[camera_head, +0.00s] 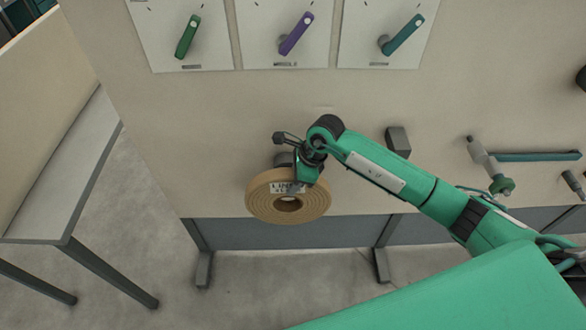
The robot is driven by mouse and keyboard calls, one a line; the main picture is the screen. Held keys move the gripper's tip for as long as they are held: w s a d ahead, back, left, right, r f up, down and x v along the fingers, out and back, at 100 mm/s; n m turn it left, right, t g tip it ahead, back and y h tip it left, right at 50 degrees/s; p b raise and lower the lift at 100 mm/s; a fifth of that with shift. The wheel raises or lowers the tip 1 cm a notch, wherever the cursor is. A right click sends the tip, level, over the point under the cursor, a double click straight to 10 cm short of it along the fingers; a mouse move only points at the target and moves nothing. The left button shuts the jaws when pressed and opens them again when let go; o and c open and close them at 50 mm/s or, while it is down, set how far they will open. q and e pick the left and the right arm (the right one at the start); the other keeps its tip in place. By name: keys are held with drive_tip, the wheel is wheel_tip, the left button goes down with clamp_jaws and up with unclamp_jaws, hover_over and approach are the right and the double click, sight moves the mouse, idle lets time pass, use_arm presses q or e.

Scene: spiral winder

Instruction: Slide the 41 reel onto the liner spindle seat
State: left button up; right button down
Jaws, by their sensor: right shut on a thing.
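A brown reel (254,203) with a round centre hole and a small printed label hangs in front of the beige panel, near its lower edge. My right gripper (303,180) is shut on the reel at its upper right rim, and my green arm reaches in from the right. A dark round part shows just above and behind the reel; the gripper and reel cover most of it, so I cannot tell whether it is a spindle seat. The label's number is too small to read. My left gripper is not in view.
Green (187,37), purple (296,34) and teal (403,35) levers sit on white plates along the panel's top (180,120). A grey block (398,141) and a teal bar (530,157) project at the right. A grey table (60,180) stands at the left.

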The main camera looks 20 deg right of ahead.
drive_tip(key=s+a+r+p, duration=0.1)
drive_tip(key=s+a+p, duration=0.2)
drive_tip(key=s, duration=0.9)
drive_tip(key=shift+s+a+r+p, duration=0.15)
drive_tip(key=shift+s+a+p, duration=0.2)
drive_tip(key=shift+p, duration=0.35)
